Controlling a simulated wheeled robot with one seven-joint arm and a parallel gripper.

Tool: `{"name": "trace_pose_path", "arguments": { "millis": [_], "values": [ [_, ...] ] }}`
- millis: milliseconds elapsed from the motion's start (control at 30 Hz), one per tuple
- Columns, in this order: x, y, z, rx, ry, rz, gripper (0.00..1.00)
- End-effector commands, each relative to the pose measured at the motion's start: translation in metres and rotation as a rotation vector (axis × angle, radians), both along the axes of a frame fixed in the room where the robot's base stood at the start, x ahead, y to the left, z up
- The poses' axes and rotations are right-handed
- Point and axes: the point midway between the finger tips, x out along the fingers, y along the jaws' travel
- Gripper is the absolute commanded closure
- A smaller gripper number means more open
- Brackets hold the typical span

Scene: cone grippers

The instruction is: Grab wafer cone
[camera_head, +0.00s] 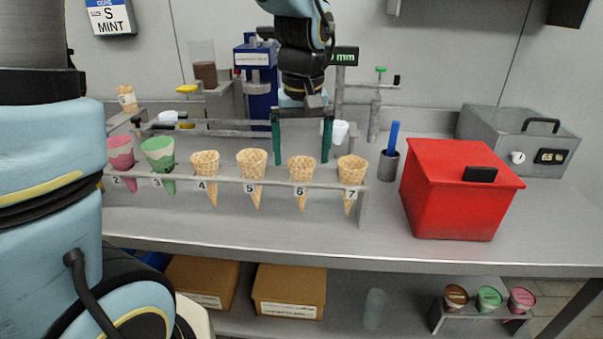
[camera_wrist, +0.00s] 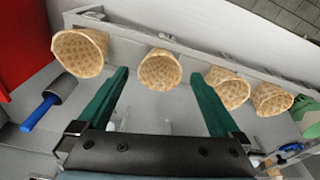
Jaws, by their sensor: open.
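Several plain wafer cones stand upright in a numbered rack (camera_head: 230,186) on the counter: cone 4 (camera_head: 205,165), cone 5 (camera_head: 251,164), cone 6 (camera_head: 301,169) and cone 7 (camera_head: 352,170). My gripper (camera_head: 301,162) is open and empty, pointing down just behind cone 6. Its dark green fingers are spread wider than that cone. In the wrist view, my gripper (camera_wrist: 160,72) has cone 6 (camera_wrist: 160,69) centred beyond its fingertips, with no contact visible. Cone 7 (camera_wrist: 80,53) is left of the fingers and cone 5 (camera_wrist: 229,89) right.
A red bin (camera_head: 450,195) and a holder with a blue handle (camera_head: 393,138) are to the right. A blue machine (camera_head: 258,85) stands behind. The counter before the rack is clear.

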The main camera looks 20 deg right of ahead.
Motion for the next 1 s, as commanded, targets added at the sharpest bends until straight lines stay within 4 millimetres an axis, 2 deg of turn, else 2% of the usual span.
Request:
{"name": "trace_pose_path", "arguments": {
  "millis": [133, 400, 833, 1000],
  "values": [
    [0.002, 0.000, -0.014, 0.000, 0.001, 0.000, 0.00],
    [0.002, -0.001, -0.017, -0.001, -0.001, 0.000, 0.01],
    [0.002, -0.001, -0.016, -0.001, -0.001, 0.000, 0.49],
    [0.002, -0.001, -0.016, -0.001, -0.001, 0.000, 0.51]
  ]
}}
